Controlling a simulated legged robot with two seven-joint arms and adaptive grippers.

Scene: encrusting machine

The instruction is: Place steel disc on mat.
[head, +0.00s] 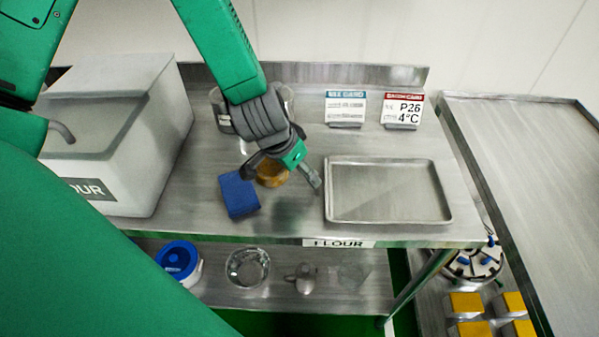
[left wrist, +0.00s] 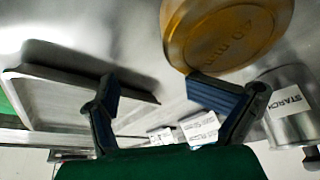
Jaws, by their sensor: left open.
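My left gripper (head: 285,174) is open above the steel table. Its two spread fingers also show in the left wrist view (left wrist: 165,105). A round golden-brown disc (head: 270,175) lies under it, partly hidden by the gripper. In the left wrist view the disc (left wrist: 228,30) shows lettering too blurred to read; it is by the right finger, not clearly between the fingers. I see no plainly silver disc. My right gripper is not in view.
An empty steel tray (head: 388,218) lies right of the gripper. A flour bin (head: 150,150) stands at left. A canister labelled STARCH (left wrist: 290,110) stands behind the gripper. Two sign cards (head: 345,107) stand at the back. Containers sit on the lower shelf (head: 330,300).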

